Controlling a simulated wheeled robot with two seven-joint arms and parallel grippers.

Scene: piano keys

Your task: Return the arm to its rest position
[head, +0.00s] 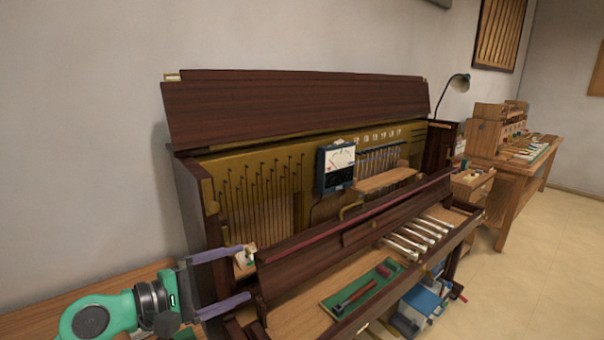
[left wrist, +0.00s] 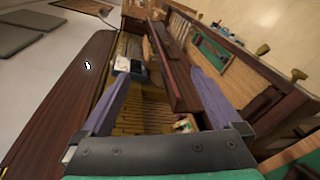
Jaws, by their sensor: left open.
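My left gripper (head: 236,279) comes in from the lower left in the head view. Its two purple fingers are spread wide at the left end of the open upright piano (head: 300,104). No object is held between them. A small pale item (head: 245,257) lies inside the piano's left end, close to the upper finger. In the left wrist view the fingers (left wrist: 165,108) frame the piano's inside, with the small pale item (left wrist: 185,125) near the right finger. My right gripper is in neither view.
A meter box (head: 336,167) stands inside the piano. Several pale keys (head: 415,236) lie at the right of the keybed, and a green tray (head: 362,289) with a tool lies in front. A workbench (head: 520,165) and lamp (head: 459,84) are at the right. The floor (head: 540,260) there is clear.

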